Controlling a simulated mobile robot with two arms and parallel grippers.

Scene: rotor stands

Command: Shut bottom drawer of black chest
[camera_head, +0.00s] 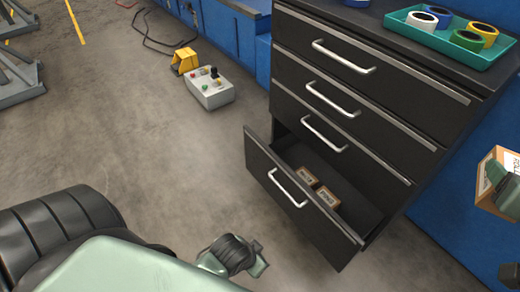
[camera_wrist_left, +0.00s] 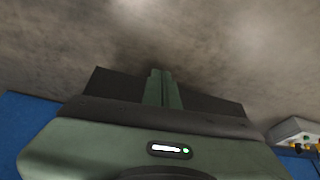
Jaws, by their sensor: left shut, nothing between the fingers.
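The black chest (camera_head: 360,88) stands at the right of the head view. Its bottom drawer (camera_head: 270,215) is pulled out, with a silver bar handle (camera_head: 287,188) on its front. The drawers above are shut. My left gripper (camera_head: 258,266) is in front of the drawer, low in the head view. In the left wrist view its fingers (camera_wrist_left: 160,76) are together and empty, before a dark panel (camera_wrist_left: 220,107); contact cannot be told. Green gripper-like parts (camera_head: 507,190) at the right edge overlap a labelled box (camera_head: 485,170); their grip is unclear.
A teal tray (camera_head: 412,33) with several tape rolls sits on the chest top. A grey control box (camera_head: 208,91) and a yellow pedal (camera_head: 184,61) stand on the floor left of the chest. Floor left of the drawer is clear.

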